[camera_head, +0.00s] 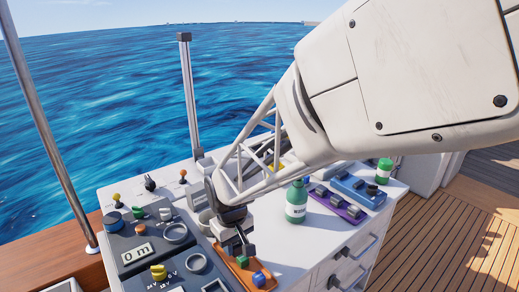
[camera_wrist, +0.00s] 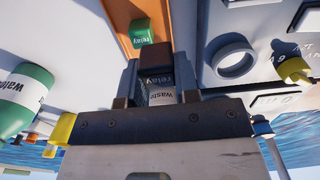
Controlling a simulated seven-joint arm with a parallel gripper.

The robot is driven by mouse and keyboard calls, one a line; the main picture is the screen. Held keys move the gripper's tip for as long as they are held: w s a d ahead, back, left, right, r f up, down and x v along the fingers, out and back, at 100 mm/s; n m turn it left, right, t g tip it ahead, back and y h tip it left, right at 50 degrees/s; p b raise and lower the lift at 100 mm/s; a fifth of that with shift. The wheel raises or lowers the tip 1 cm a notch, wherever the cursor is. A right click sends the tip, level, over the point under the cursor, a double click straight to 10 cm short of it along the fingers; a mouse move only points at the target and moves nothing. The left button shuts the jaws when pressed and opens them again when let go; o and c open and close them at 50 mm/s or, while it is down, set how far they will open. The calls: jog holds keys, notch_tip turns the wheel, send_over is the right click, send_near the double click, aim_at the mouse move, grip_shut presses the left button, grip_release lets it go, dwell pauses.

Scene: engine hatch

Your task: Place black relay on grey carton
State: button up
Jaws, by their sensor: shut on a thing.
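My gripper (camera_head: 236,248) is low over the near part of the white console, beside an orange tray (camera_head: 232,273). In the wrist view my gripper (camera_wrist: 156,68) is shut on a small dark block with a pale label, the black relay (camera_wrist: 155,57). A green block (camera_wrist: 141,33) lies beyond it on the orange tray; the tray also bears a blue block (camera_head: 260,278). I cannot tell whether the relay still touches the tray. I cannot make out the grey carton for certain.
A green bottle (camera_head: 296,203) stands to the right of my gripper. Further right are a purple tray (camera_head: 335,204), a blue tray (camera_head: 361,194) and a green jar (camera_head: 384,171). A dark control panel (camera_head: 118,252) with knobs lies left.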

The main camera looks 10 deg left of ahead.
jog(key=w+a+r, duration=0.5)
jog(key=w+a, duration=0.5)
jog(key=w, duration=0.2)
jog(key=shift+w+a+r, duration=0.15)
jog(key=shift+a+r, duration=0.1)
jog(key=shift+r, duration=0.1)
send_over(195, 186)
jog(key=shift+f, duration=0.75)
jog(key=shift+f, duration=1.75)
jog(key=shift+f, duration=0.15)
jog(key=o, duration=0.9)
jog(key=shift+r, duration=0.2)
notch_tip(195, 186, up, 12)
jog(key=shift+f, duration=0.1)
